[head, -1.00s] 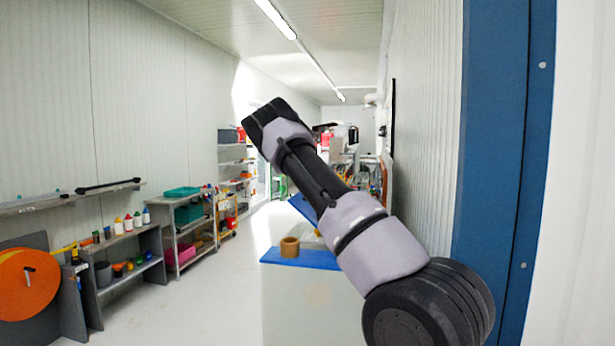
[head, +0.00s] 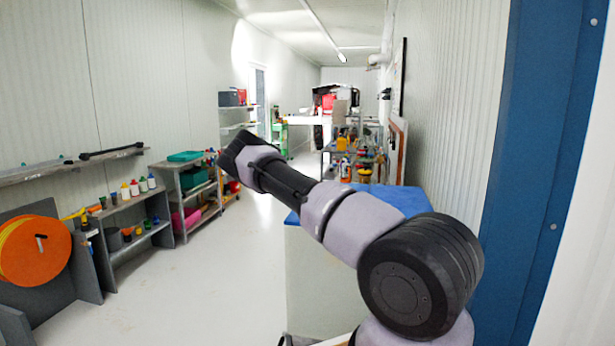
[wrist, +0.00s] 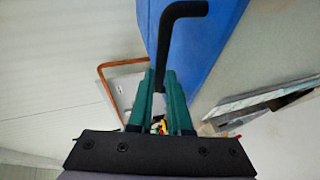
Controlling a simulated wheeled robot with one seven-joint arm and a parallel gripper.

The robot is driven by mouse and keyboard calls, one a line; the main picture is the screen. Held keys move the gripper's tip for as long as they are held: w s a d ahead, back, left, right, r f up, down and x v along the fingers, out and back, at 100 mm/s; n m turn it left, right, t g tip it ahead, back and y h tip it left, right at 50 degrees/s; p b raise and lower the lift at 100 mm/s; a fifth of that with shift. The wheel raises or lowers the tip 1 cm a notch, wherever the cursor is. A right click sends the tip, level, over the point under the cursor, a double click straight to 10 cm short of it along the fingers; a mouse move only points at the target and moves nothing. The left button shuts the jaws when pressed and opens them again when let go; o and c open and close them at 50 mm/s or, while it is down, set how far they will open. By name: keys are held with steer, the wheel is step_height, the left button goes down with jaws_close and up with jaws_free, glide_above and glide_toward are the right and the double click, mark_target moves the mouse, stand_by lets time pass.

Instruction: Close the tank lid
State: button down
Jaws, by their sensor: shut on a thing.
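The tank appears as a pale box (head: 318,285) with a blue top (head: 402,200), right of the middle in the head view and partly hidden behind my arm. In the wrist view a broad blue panel (wrist: 205,45), which looks like the lid, fills the upper middle. A black bent bar (wrist: 166,38), probably its handle, runs in front of it. My gripper (wrist: 160,92) has its green fingers closed on the lower end of this bar. The bar's attachment to the panel cannot be made out. In the head view my fingertips are hidden.
Shelves with bottles (head: 133,188) and an orange reel (head: 35,250) line the left wall. A blue post (head: 535,150) stands close on the right. A cluttered shelf rack (head: 350,165) is beyond the tank. The floor (head: 215,280) left of the tank is clear.

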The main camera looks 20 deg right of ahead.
steer(key=shift+a+f, duration=0.1)
steer(key=shift+f, duration=0.35)
steer(key=shift+s+f, duration=0.1)
steer(key=shift+f, duration=0.05)
steer(key=c, duration=0.8)
jaws_free()
steer(key=shift+f, duration=0.1)
steer(key=shift+c, duration=0.2)
steer(key=v, duration=1.1)
steer(key=shift+r, duration=0.2)
